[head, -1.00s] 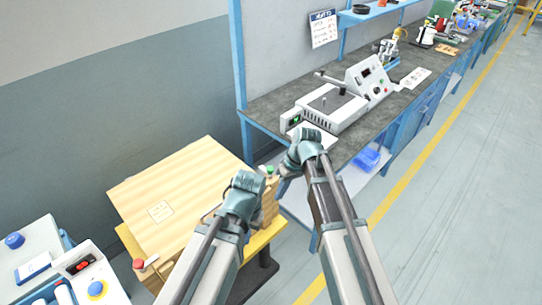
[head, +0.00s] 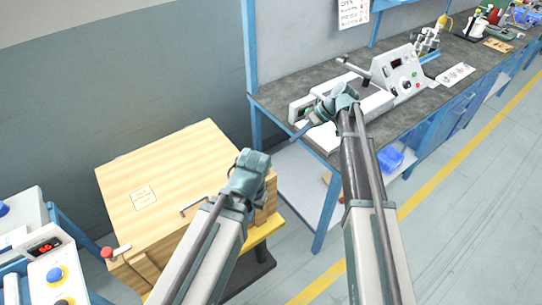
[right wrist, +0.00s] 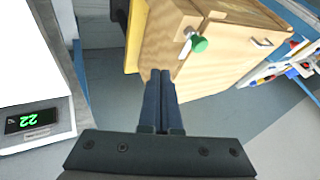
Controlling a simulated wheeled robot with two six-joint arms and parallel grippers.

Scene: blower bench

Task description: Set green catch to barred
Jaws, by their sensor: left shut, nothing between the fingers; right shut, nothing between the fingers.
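The green catch (right wrist: 199,44) is a round green knob on a small pale lever, on the side of a wooden box (right wrist: 222,24) in the right wrist view. My right gripper (right wrist: 158,74) is shut and empty, its tips below and left of the knob in that view and apart from it. In the head view the right gripper (head: 297,138) hangs near the bench's front corner, pointing down and left. My left gripper (head: 250,165) is shut over the right end of the wooden box (head: 160,165). The green knob is hidden in the head view now.
The grey bench (head: 440,75) carries a white instrument (head: 405,70). Open floor (head: 470,220) lies at the right.

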